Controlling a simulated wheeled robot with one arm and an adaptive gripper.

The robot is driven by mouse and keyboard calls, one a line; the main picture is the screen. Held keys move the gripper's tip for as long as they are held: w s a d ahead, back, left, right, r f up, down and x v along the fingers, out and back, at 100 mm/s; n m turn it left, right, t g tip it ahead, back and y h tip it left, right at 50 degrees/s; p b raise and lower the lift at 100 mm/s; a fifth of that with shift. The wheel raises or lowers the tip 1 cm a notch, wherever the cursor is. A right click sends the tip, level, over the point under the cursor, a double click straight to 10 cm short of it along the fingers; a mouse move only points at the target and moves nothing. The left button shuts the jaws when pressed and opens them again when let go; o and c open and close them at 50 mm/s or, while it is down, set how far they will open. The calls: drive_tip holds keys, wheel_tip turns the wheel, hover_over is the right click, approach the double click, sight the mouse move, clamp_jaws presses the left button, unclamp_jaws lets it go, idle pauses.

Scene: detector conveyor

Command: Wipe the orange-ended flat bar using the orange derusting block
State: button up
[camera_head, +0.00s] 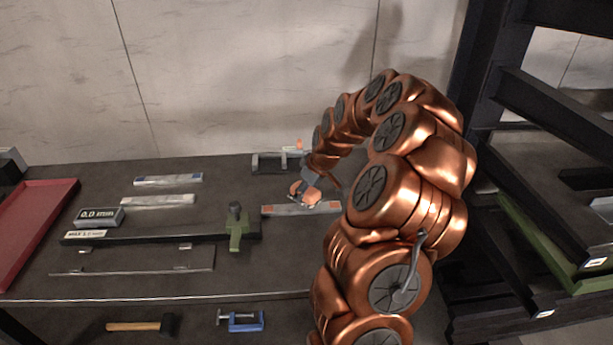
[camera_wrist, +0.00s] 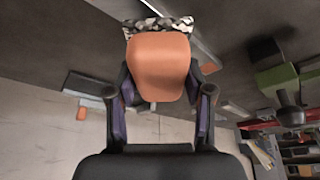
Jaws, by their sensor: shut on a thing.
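The orange derusting block (camera_head: 304,193) is in my gripper (camera_head: 309,186), just above or touching the middle of the flat bar; I cannot tell which. In the wrist view the block (camera_wrist: 158,62) fills the space between the two dark fingers of my gripper (camera_wrist: 160,84), with a mottled grey and black layer on its far side. The orange-ended flat bar (camera_head: 285,210) lies flat on the dark table, with an orange patch at its left end. The block and gripper cover part of its middle, and my arm is close to its right end.
Two other flat bars (camera_head: 168,180) (camera_head: 158,200) lie to the left. A caliper-like gauge (camera_head: 160,238) with a green slider, a small labelled box (camera_head: 98,217) and a red tray (camera_head: 35,225) are further left. A dark rack (camera_head: 540,180) stands at the right.

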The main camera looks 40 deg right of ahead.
drive_tip(key=shift+w+r, duration=0.1)
drive_tip(key=shift+r, duration=2.5)
